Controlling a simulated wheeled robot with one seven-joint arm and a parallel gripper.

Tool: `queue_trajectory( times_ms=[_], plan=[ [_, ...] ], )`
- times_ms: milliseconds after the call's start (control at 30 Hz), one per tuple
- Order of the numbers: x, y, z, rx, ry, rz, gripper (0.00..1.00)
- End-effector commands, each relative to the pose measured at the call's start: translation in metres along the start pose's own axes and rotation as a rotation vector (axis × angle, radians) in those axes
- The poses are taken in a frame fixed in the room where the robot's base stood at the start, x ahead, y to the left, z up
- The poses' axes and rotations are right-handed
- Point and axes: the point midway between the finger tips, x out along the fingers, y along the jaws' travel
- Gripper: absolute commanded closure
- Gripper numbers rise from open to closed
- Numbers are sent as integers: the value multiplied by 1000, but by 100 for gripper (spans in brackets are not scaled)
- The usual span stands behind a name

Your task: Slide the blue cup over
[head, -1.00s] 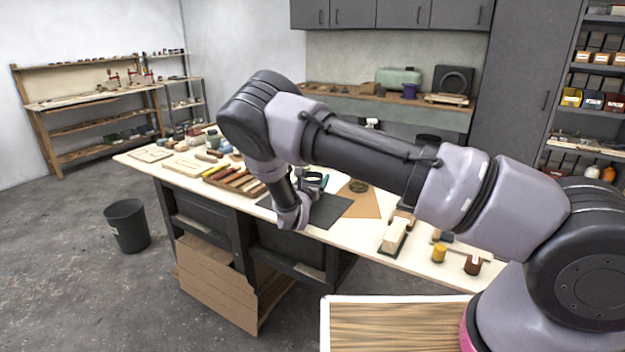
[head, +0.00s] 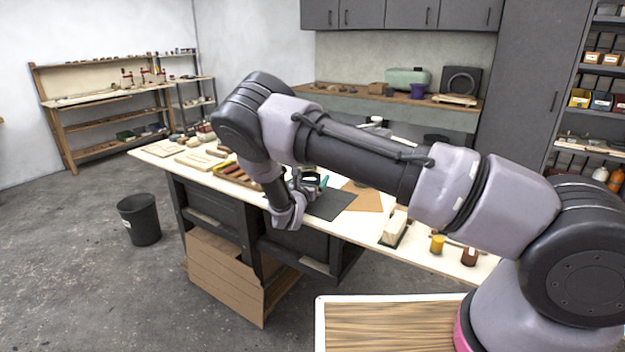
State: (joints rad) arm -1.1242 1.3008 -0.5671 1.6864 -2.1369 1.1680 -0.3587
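I cannot make out a clearly blue cup in the head view. A small purple cup-like container (head: 417,91) stands on the far counter at the back wall. My gripper (head: 308,183) is low over the long workbench (head: 345,228), at the front edge near a dark mat (head: 330,204). My own wrist hides most of it, so its opening does not show. A small teal and dark object (head: 322,182) shows right beside it; I cannot tell what it is or whether they touch.
A sanding block (head: 396,226), a yellow jar (head: 437,244) and a brown jar (head: 469,256) stand toward the bench's right end. A tray of coloured sticks (head: 236,174) lies left of my wrist. A black bin (head: 139,218) stands on open floor at left.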

Motion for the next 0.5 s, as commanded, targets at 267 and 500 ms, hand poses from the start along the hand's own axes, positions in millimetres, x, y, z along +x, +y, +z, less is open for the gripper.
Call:
queue_trajectory(
  times_ms=[267,500],
  plan=[
    [-6,1,0,0,0,1,0],
    [-48,2,0,-1,1,4,0]
  ],
)
